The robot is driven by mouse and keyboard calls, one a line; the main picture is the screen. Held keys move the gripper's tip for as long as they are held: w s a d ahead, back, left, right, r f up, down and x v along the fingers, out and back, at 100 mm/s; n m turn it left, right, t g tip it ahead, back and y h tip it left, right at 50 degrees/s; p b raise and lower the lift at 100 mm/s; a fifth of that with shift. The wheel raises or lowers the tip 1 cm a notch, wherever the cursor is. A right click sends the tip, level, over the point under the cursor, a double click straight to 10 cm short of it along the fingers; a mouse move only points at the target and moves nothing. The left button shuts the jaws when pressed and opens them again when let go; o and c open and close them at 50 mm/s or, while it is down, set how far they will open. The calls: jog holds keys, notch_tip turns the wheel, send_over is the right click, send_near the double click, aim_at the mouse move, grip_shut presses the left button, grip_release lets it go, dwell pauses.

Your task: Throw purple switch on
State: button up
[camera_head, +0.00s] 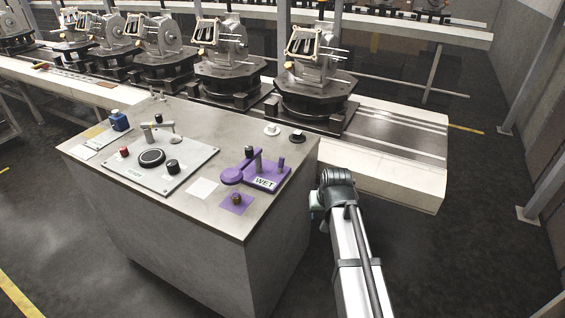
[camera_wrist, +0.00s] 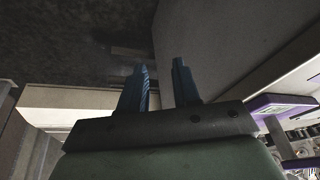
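The purple switch (camera_head: 262,178) sits on the right part of the grey console's top. It has a purple plate marked WET, a purple arm with a round end at its left, and dark and purple upright posts. A purple-edged part (camera_wrist: 272,104) shows at the right of the wrist view, likely the same switch. My gripper (camera_wrist: 160,68) shows two blue fingers standing apart with nothing between them. In the head view my arm's end is beside the console's right side, right of the switch and apart from it; the fingers are mostly hidden there.
The console (camera_head: 285,212) also bears a small purple plate with a brown knob (camera_head: 236,198), a grey control panel (camera_head: 185,175) with several knobs, and a blue block (camera_head: 119,120). The conveyor (camera_head: 395,145) with machine fixtures runs behind. The floor right of my arm is clear.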

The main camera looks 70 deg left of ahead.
jog(key=s+a+r+n+y, duration=0.1)
jog(key=s+a+r, duration=0.4)
jog(key=a+r, duration=0.45)
send_near(282, 159)
jog(key=w+d, duration=0.2)
jog(key=d, duration=0.2)
jog(key=shift+g, duration=0.8)
jog(key=a+f, duration=0.3)
jog(key=s+a+f, duration=0.1)
jog(key=a+f, duration=0.2)
jog(key=f, duration=0.1)
jog(key=a+f, duration=0.2)
jog(key=f, duration=0.1)
jog(key=shift+s+a+f, duration=0.2)
jog(key=shift+s+a, duration=0.1)
jog(key=shift+a, duration=0.1)
